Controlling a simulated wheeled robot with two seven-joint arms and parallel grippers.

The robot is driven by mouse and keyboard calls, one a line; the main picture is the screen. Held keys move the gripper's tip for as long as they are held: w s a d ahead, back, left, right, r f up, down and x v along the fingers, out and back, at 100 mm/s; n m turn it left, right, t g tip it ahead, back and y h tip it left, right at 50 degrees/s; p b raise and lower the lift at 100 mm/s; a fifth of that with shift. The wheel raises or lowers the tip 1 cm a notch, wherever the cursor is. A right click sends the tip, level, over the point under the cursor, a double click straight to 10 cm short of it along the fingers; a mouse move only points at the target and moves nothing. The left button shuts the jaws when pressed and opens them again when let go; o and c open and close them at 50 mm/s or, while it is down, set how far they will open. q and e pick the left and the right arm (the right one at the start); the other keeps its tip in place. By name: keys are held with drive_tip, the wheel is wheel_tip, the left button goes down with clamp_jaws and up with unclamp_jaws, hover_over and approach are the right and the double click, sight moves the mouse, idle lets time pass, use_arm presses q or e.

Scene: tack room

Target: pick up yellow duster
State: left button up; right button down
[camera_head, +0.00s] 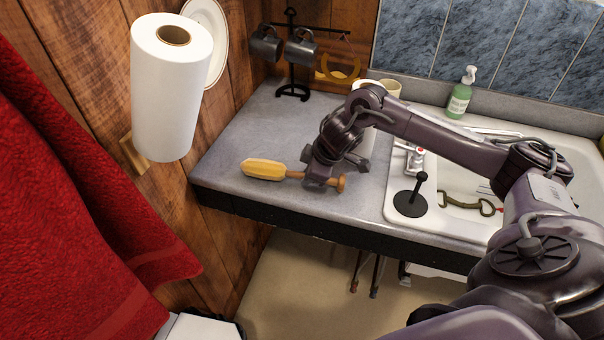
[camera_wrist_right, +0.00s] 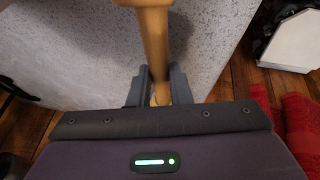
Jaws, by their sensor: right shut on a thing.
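The yellow duster (camera_head: 264,169) has a ribbed yellow head and a brown wooden handle. It is near the front edge of the grey counter, with its head pointing left. My right gripper (camera_head: 318,180) reaches down from the right and is shut on the handle, whose knobbed end sticks out on the right. In the right wrist view, the wooden handle (camera_wrist_right: 153,45) runs between the two fingers of my right gripper (camera_wrist_right: 158,88). I cannot tell whether the duster still touches the counter. My left gripper is not in view.
A white sink (camera_head: 455,215) is right of the gripper, with a black plunger-like thing (camera_head: 411,203) in it. A mug rack (camera_head: 291,60) and cups (camera_head: 388,88) stand behind. A paper towel roll (camera_head: 172,90) and red towel (camera_head: 70,190) hang left. The counter (camera_head: 240,125) behind the duster is clear.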

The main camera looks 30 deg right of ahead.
wheel_tip(320, 180, up, 8)
drive_tip(key=shift+w+r+b, duration=0.1)
drive_tip(key=shift+r+b, duration=0.15)
drive_tip(key=shift+b, duration=0.3)
wheel_tip(320, 180, up, 11)
drive_tip(key=p, duration=0.5)
drive_tip(key=shift+p, duration=0.3)
